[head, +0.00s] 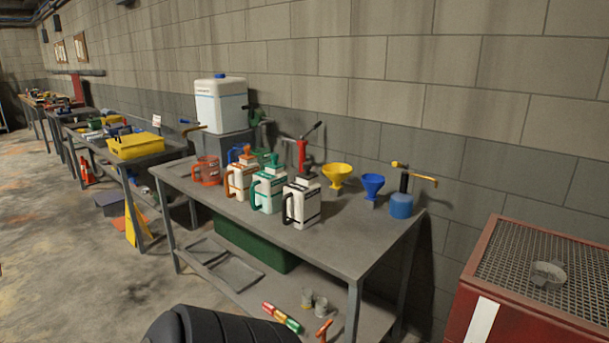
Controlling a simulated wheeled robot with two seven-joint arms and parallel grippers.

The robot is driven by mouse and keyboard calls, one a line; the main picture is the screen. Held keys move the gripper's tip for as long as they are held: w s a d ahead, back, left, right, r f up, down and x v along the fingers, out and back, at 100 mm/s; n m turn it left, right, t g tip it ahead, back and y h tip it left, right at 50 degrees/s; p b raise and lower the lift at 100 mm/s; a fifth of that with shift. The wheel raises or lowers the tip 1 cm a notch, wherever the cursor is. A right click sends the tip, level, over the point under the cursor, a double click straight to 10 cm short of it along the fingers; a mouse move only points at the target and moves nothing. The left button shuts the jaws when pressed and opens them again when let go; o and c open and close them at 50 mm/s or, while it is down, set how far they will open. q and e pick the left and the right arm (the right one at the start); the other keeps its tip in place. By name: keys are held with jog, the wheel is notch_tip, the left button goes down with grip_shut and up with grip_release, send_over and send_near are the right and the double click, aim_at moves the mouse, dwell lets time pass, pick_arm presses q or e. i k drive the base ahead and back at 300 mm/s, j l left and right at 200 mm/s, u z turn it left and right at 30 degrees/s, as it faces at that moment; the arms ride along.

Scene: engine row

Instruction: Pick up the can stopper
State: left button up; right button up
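Several jug-like cans stand in a group on the grey workbench (340,240). One white can has orange trim (239,182), one has green trim (268,192), and one has black trim (302,204). A red can (207,171) stands to their left. Small coloured parts stick up around the can tops, including a green one (276,158) by the green-trimmed can. I cannot tell which small piece is the can stopper. Neither of my grippers is in view.
A yellow funnel (337,174), a blue funnel (373,185) and a blue canister (401,205) stand along the back of the bench. A red grated bin (545,280) is at right. The bench's front right is clear.

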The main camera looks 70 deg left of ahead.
aim_at(306, 175)
jog(key=u, duration=2.2)
jog(key=z, duration=0.2)
